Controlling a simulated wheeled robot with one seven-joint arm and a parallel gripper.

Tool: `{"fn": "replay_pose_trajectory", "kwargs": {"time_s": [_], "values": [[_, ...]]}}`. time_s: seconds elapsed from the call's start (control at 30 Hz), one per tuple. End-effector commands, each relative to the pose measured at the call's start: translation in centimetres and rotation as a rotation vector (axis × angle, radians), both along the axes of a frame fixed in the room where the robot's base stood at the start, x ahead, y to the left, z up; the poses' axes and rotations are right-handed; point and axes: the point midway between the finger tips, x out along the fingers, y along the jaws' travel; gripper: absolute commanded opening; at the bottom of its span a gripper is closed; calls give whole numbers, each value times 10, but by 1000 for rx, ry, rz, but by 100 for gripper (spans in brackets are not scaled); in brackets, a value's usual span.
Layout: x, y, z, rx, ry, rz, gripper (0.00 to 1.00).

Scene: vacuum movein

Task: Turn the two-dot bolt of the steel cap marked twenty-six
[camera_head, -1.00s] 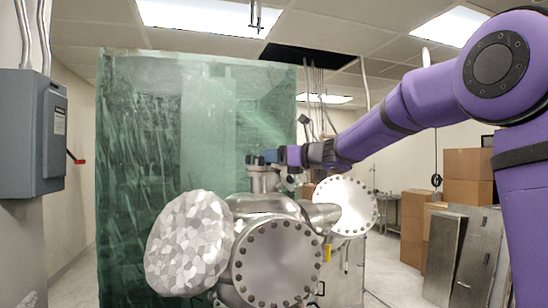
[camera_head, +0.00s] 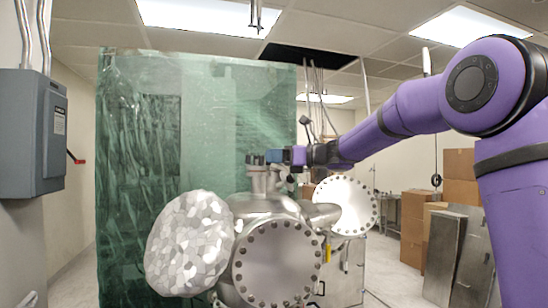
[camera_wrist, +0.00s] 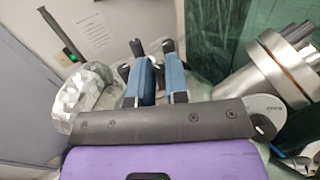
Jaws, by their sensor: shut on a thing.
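My gripper (camera_head: 272,156) is at the top of the upright steel neck (camera_head: 263,182) of the vacuum chamber in the head view. In the wrist view its two blue fingers (camera_wrist: 158,78) point away with a narrow gap between them. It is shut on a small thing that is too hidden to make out. A round bolted steel cap (camera_head: 276,264) faces me on the chamber front, and another (camera_head: 345,205) is at the right. I cannot read the mark twenty-six or see the two-dot bolt in either view.
A faceted silvery piece (camera_head: 188,243) stands out at the chamber's left and also shows in the wrist view (camera_wrist: 85,92). A green translucent curtain (camera_head: 135,180) hangs behind. A grey wall box (camera_head: 32,130) is at the left; cardboard boxes (camera_head: 461,178) are at the right. A steel flanged tube (camera_wrist: 255,88) is close by.

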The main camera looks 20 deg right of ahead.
Motion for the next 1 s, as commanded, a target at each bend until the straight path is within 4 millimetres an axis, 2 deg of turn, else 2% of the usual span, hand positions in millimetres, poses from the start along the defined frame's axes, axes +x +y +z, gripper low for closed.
{"fn": "replay_pose_trajectory", "kwargs": {"time_s": [1.0], "values": [[16,-3,0,-15,-22,928,0]]}}
